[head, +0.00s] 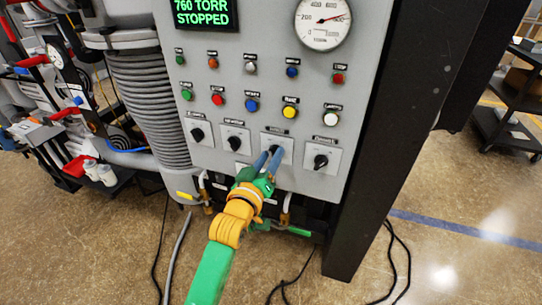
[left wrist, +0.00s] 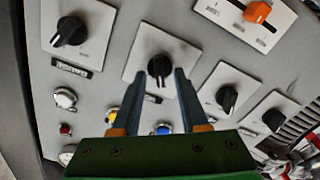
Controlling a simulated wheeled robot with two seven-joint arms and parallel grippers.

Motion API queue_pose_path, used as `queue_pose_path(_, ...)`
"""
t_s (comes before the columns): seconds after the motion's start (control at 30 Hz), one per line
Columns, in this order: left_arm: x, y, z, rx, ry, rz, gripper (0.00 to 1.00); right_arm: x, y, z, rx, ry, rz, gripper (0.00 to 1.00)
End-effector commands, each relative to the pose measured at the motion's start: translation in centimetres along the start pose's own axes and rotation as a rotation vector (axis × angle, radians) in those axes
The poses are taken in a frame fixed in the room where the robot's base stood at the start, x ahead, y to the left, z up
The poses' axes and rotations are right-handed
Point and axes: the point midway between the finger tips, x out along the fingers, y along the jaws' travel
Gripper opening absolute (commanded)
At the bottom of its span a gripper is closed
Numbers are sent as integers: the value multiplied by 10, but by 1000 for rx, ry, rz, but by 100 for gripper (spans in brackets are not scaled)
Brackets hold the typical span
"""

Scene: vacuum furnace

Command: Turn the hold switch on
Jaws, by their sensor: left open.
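A grey control panel carries a row of several black rotary switches on white plates; their labels are too small to read, so I cannot tell which is the hold switch. My left gripper (head: 271,155) is open in front of the third switch from the left (head: 282,142). In the left wrist view, this switch's black knob (left wrist: 159,66) lies between the tips of my left gripper (left wrist: 157,78), its pointer toward the gripper's palm. Whether the fingers touch it, I cannot tell. The rightmost switch (head: 320,161) also shows in the left wrist view (left wrist: 70,31). My right gripper is not in view.
Coloured push buttons, a gauge (head: 323,22) and a green display reading "760 TORR STOPPED" (head: 203,13) are above the switches. An orange switch (left wrist: 257,12) sits on the panel near the knobs. A dark post (head: 385,150) borders the panel at right. Cables lie on the floor.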

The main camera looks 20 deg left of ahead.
Motion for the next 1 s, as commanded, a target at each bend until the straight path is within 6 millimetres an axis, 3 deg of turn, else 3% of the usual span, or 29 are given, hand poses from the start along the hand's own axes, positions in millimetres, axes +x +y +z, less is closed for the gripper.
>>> queue_pose_path(0.2, 0, 0, 0, 1, 0, 0, 41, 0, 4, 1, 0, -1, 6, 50)
queue_pose_path(0.37, 0, 0, 0, 1, 0, -1, 0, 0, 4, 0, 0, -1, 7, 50)
queue_pose_path(0.73, 0, 0, 0, 21, -2, -1, 0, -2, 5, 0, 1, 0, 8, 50)
queue_pose_path(1.0, 0, 2, -1, 165, -4, -2, 0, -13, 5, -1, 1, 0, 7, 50)
